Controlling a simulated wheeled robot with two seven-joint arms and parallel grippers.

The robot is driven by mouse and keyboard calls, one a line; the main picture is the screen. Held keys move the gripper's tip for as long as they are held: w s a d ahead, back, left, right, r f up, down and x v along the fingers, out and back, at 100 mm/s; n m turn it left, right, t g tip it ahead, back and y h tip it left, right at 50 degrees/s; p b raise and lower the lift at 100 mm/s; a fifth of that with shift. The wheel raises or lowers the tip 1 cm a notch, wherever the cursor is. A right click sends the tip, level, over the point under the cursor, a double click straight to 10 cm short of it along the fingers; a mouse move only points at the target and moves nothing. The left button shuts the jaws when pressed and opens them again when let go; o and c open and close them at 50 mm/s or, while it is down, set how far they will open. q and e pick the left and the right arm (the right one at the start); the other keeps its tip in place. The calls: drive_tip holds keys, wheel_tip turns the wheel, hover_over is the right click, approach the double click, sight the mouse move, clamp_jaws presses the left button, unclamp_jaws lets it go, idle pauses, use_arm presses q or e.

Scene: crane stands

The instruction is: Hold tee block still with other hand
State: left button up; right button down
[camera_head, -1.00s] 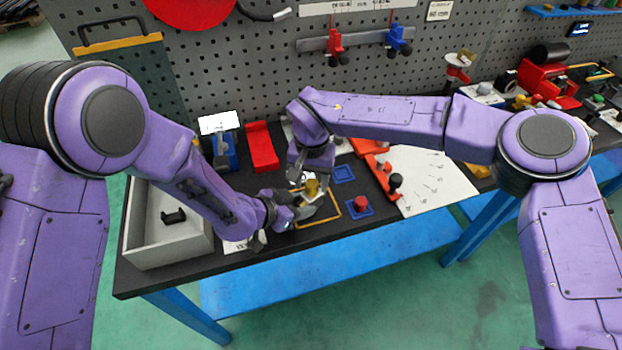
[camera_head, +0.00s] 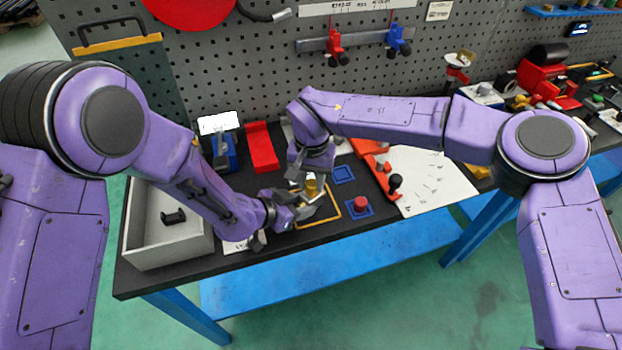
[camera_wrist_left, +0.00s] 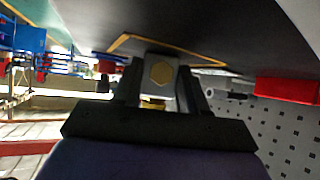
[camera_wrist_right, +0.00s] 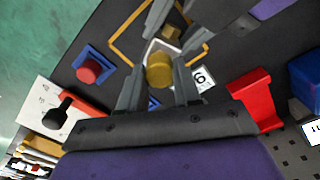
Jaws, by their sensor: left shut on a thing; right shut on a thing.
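The tee block is a small grey-white block, seen in the left wrist view (camera_wrist_left: 158,62) with a brass hexagonal face towards the camera. My left gripper (camera_head: 303,212) is shut on the tee block, near the yellow frame outline on the table. A round brass part (camera_wrist_right: 159,72) stands out of the block's top. My right gripper (camera_head: 312,182) comes from above and is shut on this brass part; its fingers lie on both sides of it in the right wrist view. The fingers hide much of the block in the head view.
A red button on a blue square (camera_head: 359,206) lies to the right, with an empty blue square (camera_head: 343,174) behind it. A grey tray (camera_head: 165,254) holding a black part stands at the left. A red holder (camera_head: 262,148) stands behind. The table's front edge is close.

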drive_tip(key=m, duration=0.2)
drive_tip(key=shift+m, duration=0.4)
drive_tip(key=m, duration=0.4)
drive_tip(key=shift+m, duration=0.6)
drive_tip(key=m, duration=0.3)
drive_tip(key=shift+m, duration=1.1)
